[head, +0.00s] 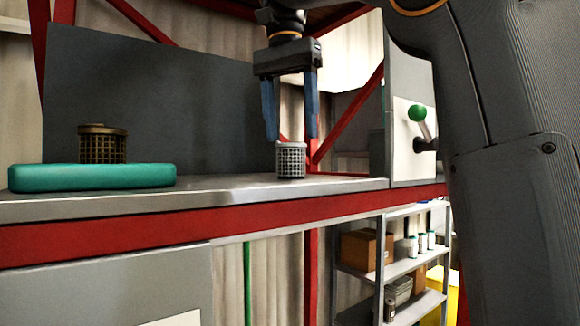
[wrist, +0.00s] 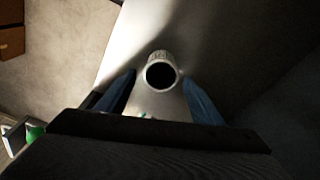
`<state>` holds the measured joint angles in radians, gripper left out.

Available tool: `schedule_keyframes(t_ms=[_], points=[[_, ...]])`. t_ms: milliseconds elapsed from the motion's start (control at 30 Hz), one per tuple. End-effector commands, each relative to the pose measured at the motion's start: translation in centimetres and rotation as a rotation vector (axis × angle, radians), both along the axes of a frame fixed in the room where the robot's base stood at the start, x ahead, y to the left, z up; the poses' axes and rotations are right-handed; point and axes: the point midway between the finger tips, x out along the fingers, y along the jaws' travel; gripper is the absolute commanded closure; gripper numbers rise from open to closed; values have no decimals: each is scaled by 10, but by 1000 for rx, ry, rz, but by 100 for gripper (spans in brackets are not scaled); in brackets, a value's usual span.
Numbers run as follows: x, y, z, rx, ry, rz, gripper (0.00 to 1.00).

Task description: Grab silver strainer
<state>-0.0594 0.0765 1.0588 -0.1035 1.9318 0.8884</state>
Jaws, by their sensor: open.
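The silver strainer (head: 291,160) is a small perforated metal basket standing upright on the grey counter, right of centre in the head view. In the wrist view the strainer (wrist: 160,71) shows from above, with its dark round opening. My gripper (head: 292,140) points down over it with blue fingers apart. In the head view the fingertips are near the strainer's top, one on each side. In the wrist view the gripper (wrist: 160,76) has its fingers left and right of the strainer, with gaps visible. Nothing is held.
A brown-bronze strainer (head: 102,144) stands on a teal pad (head: 40,178) at the counter's left. A grey panel (head: 150,110) rises behind the counter. A box with a green-knobbed lever (head: 417,113) stands on the right. The counter between pad and silver strainer is clear.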

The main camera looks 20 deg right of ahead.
Motion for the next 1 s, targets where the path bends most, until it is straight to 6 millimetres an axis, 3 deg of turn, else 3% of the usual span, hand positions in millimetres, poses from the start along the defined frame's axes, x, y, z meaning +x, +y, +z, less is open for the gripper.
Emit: schedule_keyframes(t_ms=[400,733,1000], points=[[4,-1,-43,0,2,4,39],[5,-1,-49,0,0,5,39],[5,-1,-49,0,0,5,83]])
